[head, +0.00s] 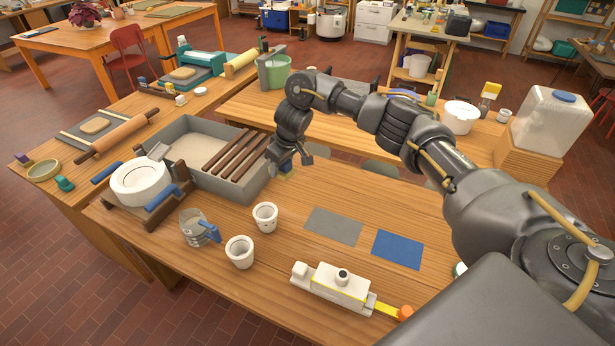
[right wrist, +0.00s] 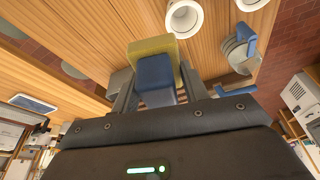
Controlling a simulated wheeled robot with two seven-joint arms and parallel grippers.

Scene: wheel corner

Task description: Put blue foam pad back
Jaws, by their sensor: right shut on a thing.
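My right gripper (head: 288,163) is at the right end of the grey tub, over the table. It is shut on a small blue block, which I take as the blue foam pad (right wrist: 155,72); the pad shows between the fingers (right wrist: 157,88) in the right wrist view. A yellow block (right wrist: 153,46) shows right against or just beyond the pad; I cannot tell if they are joined. In the head view the gripper mostly hides both. A flat blue rectangle (head: 398,249) and a flat grey rectangle (head: 333,227) lie on the table. My left gripper is not in view.
The grey tub (head: 247,188) with brown bars across it stands left of my gripper. Two white cups (head: 265,217) (head: 240,252), a glass jug (head: 193,228) and a white device (head: 335,284) stand nearer the front. The wood around the flat rectangles is clear.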

